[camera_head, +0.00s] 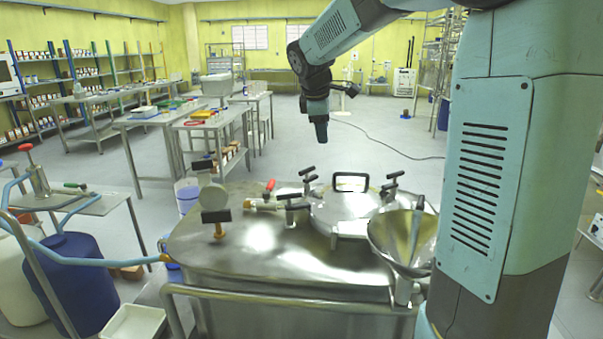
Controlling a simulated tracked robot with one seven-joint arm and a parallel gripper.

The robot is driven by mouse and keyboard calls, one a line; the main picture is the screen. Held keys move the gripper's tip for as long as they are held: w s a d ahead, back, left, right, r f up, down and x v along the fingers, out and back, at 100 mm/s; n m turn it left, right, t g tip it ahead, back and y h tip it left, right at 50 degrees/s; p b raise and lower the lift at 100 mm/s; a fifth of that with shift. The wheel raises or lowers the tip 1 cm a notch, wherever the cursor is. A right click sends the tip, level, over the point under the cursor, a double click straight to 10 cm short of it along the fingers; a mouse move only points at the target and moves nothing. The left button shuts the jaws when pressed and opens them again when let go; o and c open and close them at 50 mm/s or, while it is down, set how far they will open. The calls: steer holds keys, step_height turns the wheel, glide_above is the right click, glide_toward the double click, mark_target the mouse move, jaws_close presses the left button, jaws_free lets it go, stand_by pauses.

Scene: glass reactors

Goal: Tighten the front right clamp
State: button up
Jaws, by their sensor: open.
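The steel reactor (250,243) stands in front of me with a round lid (335,212) on its top. Black-handled clamps sit around the lid: one at the back left (308,178), a pair at the back right (390,184), and one at the front left (290,203). At the lid's right edge, a dark handle (420,202) shows just behind the funnel; I cannot tell whether it is the front right clamp. The funnel hides the lid's front right edge. My gripper (320,136) hangs above and behind the lid, pointing down, open and clear of the clamps.
The steel funnel (403,243) stands at the reactor's front right. A rail (290,296) runs along the front. The air between my gripper and the lid is free.

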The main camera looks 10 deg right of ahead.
steer(key=w+f+n, duration=0.5)
steer(key=w, duration=0.8)
steer(key=n, duration=0.5)
glide_toward(306, 170)
steer(key=shift+y, duration=0.3)
steer(key=x, duration=1.1)
steer(key=shift+w+d, duration=0.4)
steer(key=shift+d, duration=0.05)
steer(key=shift+a+r, duration=0.15)
steer(key=shift+r, duration=0.05)
steer(key=c, duration=0.8)
steer(key=shift+o, duration=0.4)
steer(key=shift+w+r, duration=0.1)
steer(key=o, duration=0.7)
steer(key=shift+w+a, duration=0.1)
